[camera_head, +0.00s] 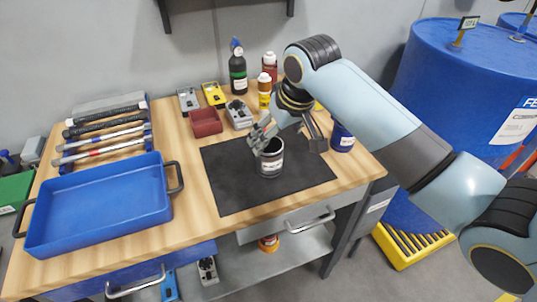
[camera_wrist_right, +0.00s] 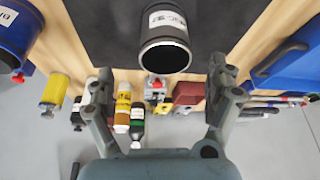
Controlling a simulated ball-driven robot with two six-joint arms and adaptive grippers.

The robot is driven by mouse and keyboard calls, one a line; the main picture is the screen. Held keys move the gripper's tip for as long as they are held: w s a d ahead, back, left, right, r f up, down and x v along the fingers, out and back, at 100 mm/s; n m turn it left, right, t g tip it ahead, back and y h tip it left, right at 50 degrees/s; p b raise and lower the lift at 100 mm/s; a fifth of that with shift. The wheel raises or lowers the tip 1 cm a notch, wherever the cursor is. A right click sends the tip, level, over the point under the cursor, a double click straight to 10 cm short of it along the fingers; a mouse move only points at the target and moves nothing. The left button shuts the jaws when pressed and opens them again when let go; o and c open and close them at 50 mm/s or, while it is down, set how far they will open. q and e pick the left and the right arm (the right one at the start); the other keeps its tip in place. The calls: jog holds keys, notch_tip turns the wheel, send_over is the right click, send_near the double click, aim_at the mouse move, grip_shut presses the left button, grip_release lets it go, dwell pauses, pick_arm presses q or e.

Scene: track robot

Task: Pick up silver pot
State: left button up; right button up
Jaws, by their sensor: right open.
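The silver pot (camera_head: 270,163) is a small dark grey and silver can with a pale label. It stands upright on the black mat (camera_head: 222,185) on the wooden workbench. My right gripper (camera_head: 267,137) is above the pot's rim, at its back left, and partly covers its top. In the right wrist view the pot (camera_wrist_right: 165,45) is at the top centre, beyond the spread fingers of the gripper (camera_wrist_right: 165,85). Nothing is held between those fingers. Whether a finger touches the rim cannot be told. My left gripper is not in view.
A blue tray (camera_head: 100,205) stands at the bench's left front, with hammers (camera_head: 105,140) behind it. A dark bottle (camera_head: 238,72), a red bin (camera_head: 205,123) and a yellow bottle (camera_head: 264,90) stand behind the mat. A blue can (camera_head: 342,138) is to the right.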

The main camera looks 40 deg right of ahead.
aim_at(272, 144)
jog(key=x, duration=0.4)
jog(key=shift+w+a+f, duration=0.1)
jog(key=shift+f, duration=0.15)
jog(key=x, duration=0.5)
jog(key=shift+w+a, duration=0.2)
jog(key=shift+a, duration=0.05)
jog(key=shift+c, duration=0.5)
jog(key=c, duration=1.2)
jog(key=shift+o, duration=0.2)
